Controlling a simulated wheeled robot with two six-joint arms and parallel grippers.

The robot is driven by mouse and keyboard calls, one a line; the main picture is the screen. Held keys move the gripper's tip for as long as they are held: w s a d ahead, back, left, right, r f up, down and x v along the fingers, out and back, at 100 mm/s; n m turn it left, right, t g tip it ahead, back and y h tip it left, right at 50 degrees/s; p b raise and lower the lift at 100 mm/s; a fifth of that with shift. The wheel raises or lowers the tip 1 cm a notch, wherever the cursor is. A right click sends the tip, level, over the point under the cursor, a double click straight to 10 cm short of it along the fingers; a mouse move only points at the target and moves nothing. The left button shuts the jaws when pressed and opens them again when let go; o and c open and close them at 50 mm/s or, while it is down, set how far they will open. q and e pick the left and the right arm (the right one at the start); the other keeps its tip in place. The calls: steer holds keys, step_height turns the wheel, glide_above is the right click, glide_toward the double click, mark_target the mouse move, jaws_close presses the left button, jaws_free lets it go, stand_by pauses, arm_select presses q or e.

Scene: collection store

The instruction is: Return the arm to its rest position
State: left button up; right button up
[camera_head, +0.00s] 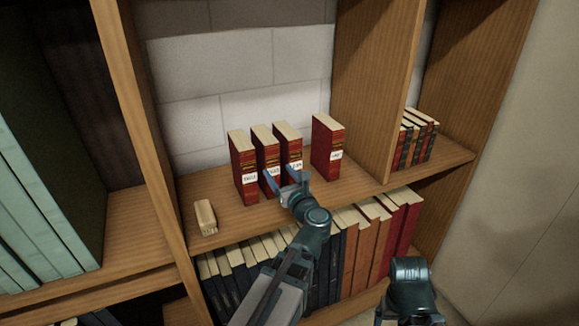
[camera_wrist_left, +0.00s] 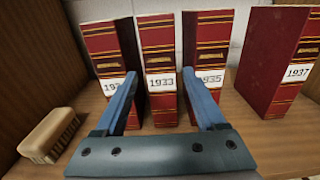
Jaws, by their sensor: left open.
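My left gripper (camera_head: 282,176) is open and empty, in front of the red books on the middle shelf. In the left wrist view its blue fingers (camera_wrist_left: 158,78) stand apart in front of the red book labelled 1933 (camera_wrist_left: 158,45). To its left is a red book (camera_wrist_left: 103,45) whose label is partly hidden by a finger. To its right stands the red book labelled 1935 (camera_wrist_left: 207,40). The red book labelled 1937 (camera_head: 326,146) stands farther right, across a gap. All are upright.
A wooden brush (camera_head: 205,217) lies at the shelf's left; it also shows in the left wrist view (camera_wrist_left: 48,137). An upright divider (camera_head: 375,90) bounds the bay on the right, with small books (camera_head: 417,138) beyond. Several books (camera_head: 365,245) fill the shelf below.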

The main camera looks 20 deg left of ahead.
arm_select(q)
steer(key=w+d+r+m+t+h, duration=0.1)
steer(key=w+d+m+t+h, duration=0.4)
steer(key=m, duration=0.4)
steer(key=w+d+r+m+t+h, duration=0.1)
steer(key=w+d+m+t+h, duration=0.1)
steer(key=d+m+h, duration=0.55)
steer(key=d+f+m+g+h, duration=0.2)
steer(key=d+f+m+h, duration=0.4)
steer(key=m, duration=0.5)
steer(key=s+d+f+m+g, duration=0.5)
steer(key=s+f+m+g, duration=0.4)
steer(key=f+m, duration=0.35)
steer(key=s+a+f+m+g+y, duration=0.2)
steer(key=s+a+f+m+g, duration=0.15)
steer(key=s, duration=0.25)
steer(key=s+a+f+m+g+y, duration=0.2)
steer(key=s+a+m+g+y, duration=0.15)
steer(key=s, duration=0.25)
steer(key=s+d+m, duration=0.1)
steer(key=s+d, duration=0.1)
steer(key=d, duration=0.3)
steer(key=s+d+r+m+g+p, duration=0.1)
steer(key=s+d, duration=0.2)
steer(key=d, duration=0.3)
steer(key=shift+s+d+r+m+y, duration=0.25)
steer(key=shift+s+m+y, duration=0.05)
steer(key=shift+m, duration=0.1)
